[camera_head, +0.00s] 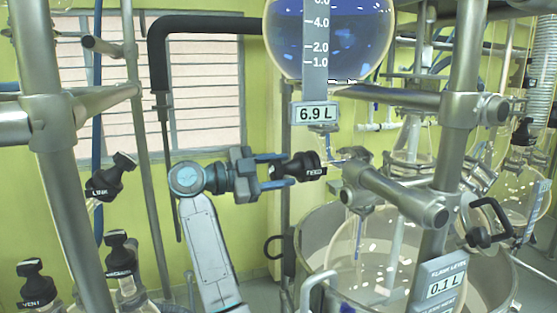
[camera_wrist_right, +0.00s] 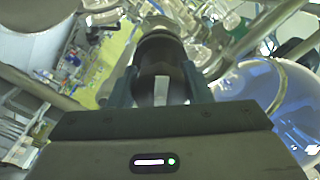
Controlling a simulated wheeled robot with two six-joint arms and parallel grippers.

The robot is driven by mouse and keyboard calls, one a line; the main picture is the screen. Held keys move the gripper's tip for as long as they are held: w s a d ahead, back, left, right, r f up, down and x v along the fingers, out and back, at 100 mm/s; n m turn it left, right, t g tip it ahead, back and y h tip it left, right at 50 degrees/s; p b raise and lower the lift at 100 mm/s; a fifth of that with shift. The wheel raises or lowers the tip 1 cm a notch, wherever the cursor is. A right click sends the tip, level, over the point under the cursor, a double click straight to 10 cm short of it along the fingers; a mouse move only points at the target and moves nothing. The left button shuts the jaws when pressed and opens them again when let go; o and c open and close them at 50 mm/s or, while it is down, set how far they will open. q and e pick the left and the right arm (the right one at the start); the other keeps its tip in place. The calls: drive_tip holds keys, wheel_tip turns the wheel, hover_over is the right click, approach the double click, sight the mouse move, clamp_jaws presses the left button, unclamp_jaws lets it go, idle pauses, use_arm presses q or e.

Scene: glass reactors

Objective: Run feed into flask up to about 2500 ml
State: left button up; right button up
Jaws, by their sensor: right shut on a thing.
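The feed vessel (camera_head: 330,40) is a round glass bulb with dark blue liquid and a scale strip; its display (camera_head: 315,113) reads 6.9 L. Below it is the black feed valve handle (camera_head: 309,168), lettered in white. My right gripper (camera_head: 282,170) is shut on this handle from the left. In the right wrist view the black handle (camera_wrist_right: 160,62) sits between the fingers (camera_wrist_right: 160,90). The clear glass flask (camera_head: 370,260) stands below, inside a metal vessel; its level display (camera_head: 444,287) reads 0.1 L. No blue liquid shows in it. My left gripper is out of view.
Metal frame posts and clamps surround the handle. Other black valve handles are LINK (camera_head: 108,180) and VENT (camera_head: 35,285) at left. A black bent pipe (camera_head: 200,25) runs above my arm. The metal vessel's rim (camera_head: 306,235) rises right of my arm.

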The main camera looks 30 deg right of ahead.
drive_tip(key=n+p, duration=0.1)
drive_tip(key=n, duration=0.1)
drive_tip(key=n+p, duration=0.1)
drive_tip(key=p, duration=0.1)
drive_tip(key=shift+r+n, duration=0.2)
drive_tip(key=shift+n, duration=0.2)
drive_tip(key=n+p, duration=0.1)
drive_tip(key=n, duration=0.1)
drive_tip(key=shift+f+n+p, duration=0.2)
drive_tip(key=shift+n+p, duration=0.15)
drive_tip(key=shift+n, duration=0.05)
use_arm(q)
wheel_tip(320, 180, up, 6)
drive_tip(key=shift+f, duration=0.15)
use_arm(e)
drive_tip(key=n, duration=0.4)
drive_tip(key=shift+s+f+n, duration=0.15)
drive_tip(key=shift+n, duration=0.15)
drive_tip(key=o, duration=1)
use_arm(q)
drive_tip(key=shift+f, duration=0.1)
use_arm(e)
drive_tip(key=shift+a, duration=0.1)
drive_tip(key=shift+a+f, duration=0.1)
drive_tip(key=shift+a, duration=0.15)
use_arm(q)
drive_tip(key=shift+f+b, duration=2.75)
use_arm(e)
drive_tip(key=v, duration=1)
